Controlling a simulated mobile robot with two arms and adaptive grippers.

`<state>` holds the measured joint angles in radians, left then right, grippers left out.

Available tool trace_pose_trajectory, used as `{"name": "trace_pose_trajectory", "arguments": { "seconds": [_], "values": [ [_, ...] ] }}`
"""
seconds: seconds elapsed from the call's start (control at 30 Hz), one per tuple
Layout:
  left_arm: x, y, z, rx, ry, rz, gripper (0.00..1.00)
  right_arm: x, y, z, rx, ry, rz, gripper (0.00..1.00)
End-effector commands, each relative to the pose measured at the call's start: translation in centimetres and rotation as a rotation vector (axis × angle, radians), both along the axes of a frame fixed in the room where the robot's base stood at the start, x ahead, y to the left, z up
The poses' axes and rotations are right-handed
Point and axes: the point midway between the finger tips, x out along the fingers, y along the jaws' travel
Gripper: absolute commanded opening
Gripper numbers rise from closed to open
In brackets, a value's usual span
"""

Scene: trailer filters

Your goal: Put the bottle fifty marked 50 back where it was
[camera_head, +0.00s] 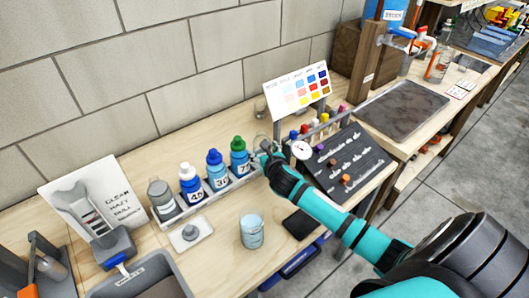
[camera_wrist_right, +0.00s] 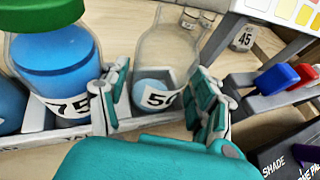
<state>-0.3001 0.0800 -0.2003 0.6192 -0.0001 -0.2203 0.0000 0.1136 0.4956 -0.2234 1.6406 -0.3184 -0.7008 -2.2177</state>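The bottle fifty (camera_wrist_right: 166,52) is clear, with a white label partly reading 50, in the right wrist view. Its top is cut off, and some blue shows low in it. It stands upright beside the green-capped bottle marked 75 (camera_wrist_right: 55,60), at the end of the white rack (camera_wrist_right: 75,133); I cannot tell if it is fully seated. My right gripper (camera_wrist_right: 160,92) has its fingers spread on either side of it, with a small gap at the left finger. My left gripper is not in view.
A beaker (camera_head: 252,232) and a white plate (camera_head: 190,234) stand in front. A dark board (camera_head: 350,160) and colour chart (camera_head: 297,93) are at right.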

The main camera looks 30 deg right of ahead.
Motion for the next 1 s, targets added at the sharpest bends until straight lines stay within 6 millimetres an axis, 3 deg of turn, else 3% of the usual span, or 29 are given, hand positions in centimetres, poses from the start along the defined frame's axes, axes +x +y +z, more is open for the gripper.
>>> {"name": "trace_pose_trajectory", "arguments": {
  "seconds": [0.17, 0.5, 0.7, 1.0],
  "values": [
    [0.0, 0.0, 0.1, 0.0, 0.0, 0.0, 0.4, -0.9, 0.3, 0.7, -0.001, -0.001, 0.003, 0.65],
    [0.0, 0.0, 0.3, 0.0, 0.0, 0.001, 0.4, -7.1, 2.3, 3.3, -0.001, 0.0, 0.004, 0.65],
    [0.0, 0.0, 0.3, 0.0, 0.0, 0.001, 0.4, -9.7, 3.1, 4.5, 0.0, -0.001, 0.001, 0.65],
    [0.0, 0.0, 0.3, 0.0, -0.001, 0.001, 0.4, -10.6, 3.4, 4.9, 0.0, -0.001, -0.001, 0.65]
  ]
}}
